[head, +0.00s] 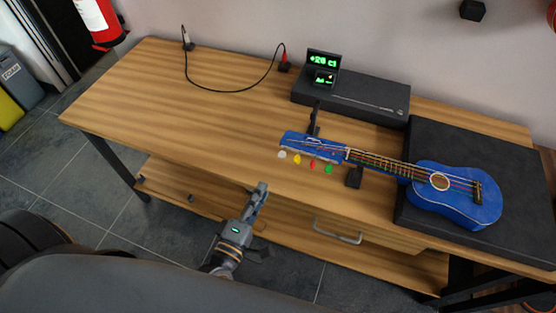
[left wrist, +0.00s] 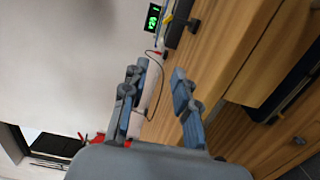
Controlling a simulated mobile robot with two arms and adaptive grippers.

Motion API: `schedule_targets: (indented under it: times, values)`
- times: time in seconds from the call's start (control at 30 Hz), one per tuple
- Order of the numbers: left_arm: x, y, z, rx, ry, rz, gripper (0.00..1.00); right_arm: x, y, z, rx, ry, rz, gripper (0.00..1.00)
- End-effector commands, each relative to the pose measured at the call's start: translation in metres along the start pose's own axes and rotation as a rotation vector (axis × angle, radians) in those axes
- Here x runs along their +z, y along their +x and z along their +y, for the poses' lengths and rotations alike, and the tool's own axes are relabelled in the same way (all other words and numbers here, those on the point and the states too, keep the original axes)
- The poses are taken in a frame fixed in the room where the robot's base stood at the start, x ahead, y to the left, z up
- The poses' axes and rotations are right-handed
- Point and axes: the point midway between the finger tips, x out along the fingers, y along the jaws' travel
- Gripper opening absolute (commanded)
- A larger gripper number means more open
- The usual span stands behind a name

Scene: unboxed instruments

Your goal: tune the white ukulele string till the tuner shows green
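The blue ukulele (head: 445,193) lies with its body on the black case at the right and its headstock (head: 315,147) pointing left. White (head: 282,154), yellow, red and green tuning pegs stick out along the headstock's front side. The tuner display (head: 323,60) behind it shows green text that looks like "+26 c"; it also shows in the left wrist view (left wrist: 152,18). My left gripper (head: 261,187) is at the table's front edge, below and left of the white peg and apart from it. Its fingers (left wrist: 159,68) are open with nothing between them. My right gripper is out of view.
The wooden table (head: 160,90) is clear at its left half. A black cable (head: 235,90) runs along its back. A flat black box (head: 360,95) stands behind the headstock, and a small black support (head: 354,177) stands by the neck. A drawer handle (head: 338,235) sticks out in front.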

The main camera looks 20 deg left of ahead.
Motion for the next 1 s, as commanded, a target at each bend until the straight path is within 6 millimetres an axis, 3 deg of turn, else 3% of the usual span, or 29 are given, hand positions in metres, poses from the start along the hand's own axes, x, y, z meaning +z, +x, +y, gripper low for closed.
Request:
schedule_targets:
  times: [0.3,0.5,0.67,0.97,1.0]
  values:
    - [0.0,0.071,0.003,0.002,0.003,0.0,0.29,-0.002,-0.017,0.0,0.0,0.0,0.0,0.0]
    - [0.0,0.1,0.001,0.001,0.003,0.0,0.29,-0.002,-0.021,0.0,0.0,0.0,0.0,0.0]
    - [0.0,0.11,0.0,-0.001,0.003,-0.001,0.29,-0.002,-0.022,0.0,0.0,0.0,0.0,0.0]
    - [0.0,0.111,-0.001,-0.002,0.003,-0.001,0.29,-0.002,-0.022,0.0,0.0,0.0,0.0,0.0]
    - [0.0,0.111,-0.001,-0.002,0.003,-0.001,0.21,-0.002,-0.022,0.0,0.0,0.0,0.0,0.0]
